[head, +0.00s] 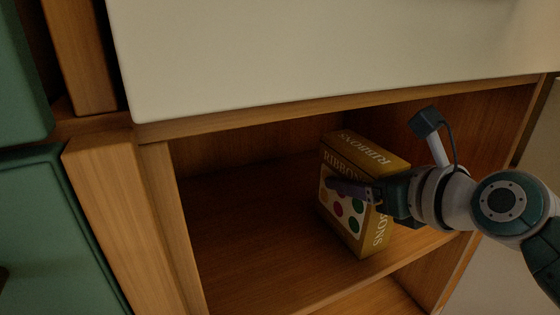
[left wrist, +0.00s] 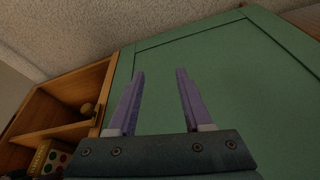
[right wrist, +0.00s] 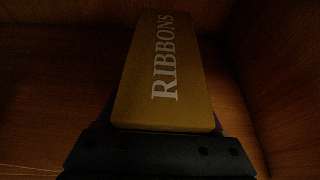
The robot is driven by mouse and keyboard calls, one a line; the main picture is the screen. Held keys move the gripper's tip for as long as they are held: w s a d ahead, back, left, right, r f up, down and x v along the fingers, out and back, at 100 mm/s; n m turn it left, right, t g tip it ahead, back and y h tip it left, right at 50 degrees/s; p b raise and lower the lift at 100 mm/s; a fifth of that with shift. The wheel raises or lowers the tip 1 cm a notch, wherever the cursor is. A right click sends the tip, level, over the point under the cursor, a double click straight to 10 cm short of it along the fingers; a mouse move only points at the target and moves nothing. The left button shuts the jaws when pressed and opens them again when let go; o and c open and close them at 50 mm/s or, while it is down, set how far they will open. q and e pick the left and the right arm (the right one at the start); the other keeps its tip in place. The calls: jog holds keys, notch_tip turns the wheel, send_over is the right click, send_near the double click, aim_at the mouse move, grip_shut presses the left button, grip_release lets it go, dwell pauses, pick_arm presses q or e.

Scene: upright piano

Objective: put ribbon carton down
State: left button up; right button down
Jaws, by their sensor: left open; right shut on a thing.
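The ribbon carton (head: 372,152) is a mustard-yellow box with white RIBBONS lettering and coloured dots on its front. In the head view it is inside the wooden cubby, upright and slightly tilted, near the shelf floor (head: 250,245); I cannot tell whether it touches it. My right gripper (head: 350,190) is shut on the carton, one finger across its dotted front. In the right wrist view the carton (right wrist: 165,70) fills the space ahead of the gripper. My left gripper (left wrist: 160,100) is open and empty, in front of a green panel. The carton also shows small in the left wrist view (left wrist: 42,155).
The cubby's left wooden side post (head: 110,200) and the pale panel above (head: 300,60) bound the opening. The shelf left of the carton is bare. A green panel (left wrist: 225,75) is close to my left gripper.

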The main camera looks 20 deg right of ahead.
jog(key=shift+w, duration=0.1)
grip_release()
